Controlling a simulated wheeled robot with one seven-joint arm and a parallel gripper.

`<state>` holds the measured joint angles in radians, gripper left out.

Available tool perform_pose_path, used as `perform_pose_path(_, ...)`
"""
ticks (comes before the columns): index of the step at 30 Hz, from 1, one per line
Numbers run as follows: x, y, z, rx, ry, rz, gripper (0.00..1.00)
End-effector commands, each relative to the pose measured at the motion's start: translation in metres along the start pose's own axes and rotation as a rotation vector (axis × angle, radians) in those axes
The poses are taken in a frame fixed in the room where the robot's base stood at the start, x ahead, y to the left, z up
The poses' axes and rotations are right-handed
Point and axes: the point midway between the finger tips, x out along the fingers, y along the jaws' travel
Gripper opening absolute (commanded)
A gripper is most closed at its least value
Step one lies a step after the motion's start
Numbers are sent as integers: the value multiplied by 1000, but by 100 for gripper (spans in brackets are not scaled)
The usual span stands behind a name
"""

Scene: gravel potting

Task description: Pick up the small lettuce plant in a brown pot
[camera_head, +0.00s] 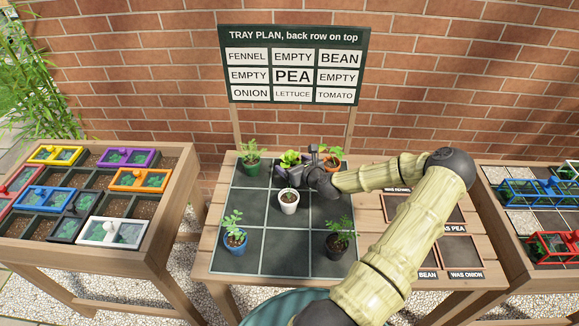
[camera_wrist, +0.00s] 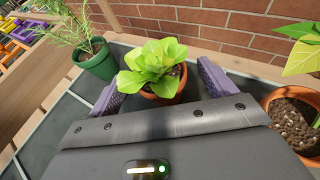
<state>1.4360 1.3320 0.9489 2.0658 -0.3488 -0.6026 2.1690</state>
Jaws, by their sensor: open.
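The small lettuce plant (camera_head: 290,157) has bright light-green leaves and stands in the back row, middle cell of the dark tray (camera_head: 262,240). In the wrist view the lettuce (camera_wrist: 152,62) is upright in a brown terracotta pot (camera_wrist: 168,90). My gripper (camera_head: 310,160) reaches in from the right at the back of the tray. In the wrist view its two purple fingers (camera_wrist: 160,88) are open, one on each side of the pot. I cannot tell whether either finger touches it. The pot's lower part is hidden by the gripper body.
A green pot (camera_wrist: 101,62) stands left of the lettuce, a terracotta pot (camera_wrist: 292,122) close on its right. A white pot (camera_head: 288,206) is mid-tray; blue (camera_head: 235,242) and dark (camera_head: 337,247) pots are in front. A plan sign (camera_head: 292,65) and brick wall stand behind.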

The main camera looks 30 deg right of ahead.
Motion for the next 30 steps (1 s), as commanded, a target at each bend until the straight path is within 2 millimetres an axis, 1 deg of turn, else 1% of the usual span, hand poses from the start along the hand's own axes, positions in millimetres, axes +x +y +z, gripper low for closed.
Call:
perform_pose_path(1, 8, 1, 1, 0, 0, 1, 83)
perform_pose_path(3, 17, 1, 1, 0, 0, 2, 83)
perform_pose_path(6, 22, 0, 0, 2, 0, 1, 83)
perform_pose_path(21, 22, 0, 0, 1, 0, 1, 83)
perform_pose_path(22, 22, 0, 0, 1, 0, 1, 79)
perform_pose_path(23, 22, 0, 0, 1, 0, 1, 73)
perform_pose_path(24, 22, 0, 0, 1, 0, 1, 65)
perform_pose_path(29, 22, 0, 0, 1, 0, 1, 34)
perform_pose_path(30, 22, 0, 1, 1, -1, 1, 32)
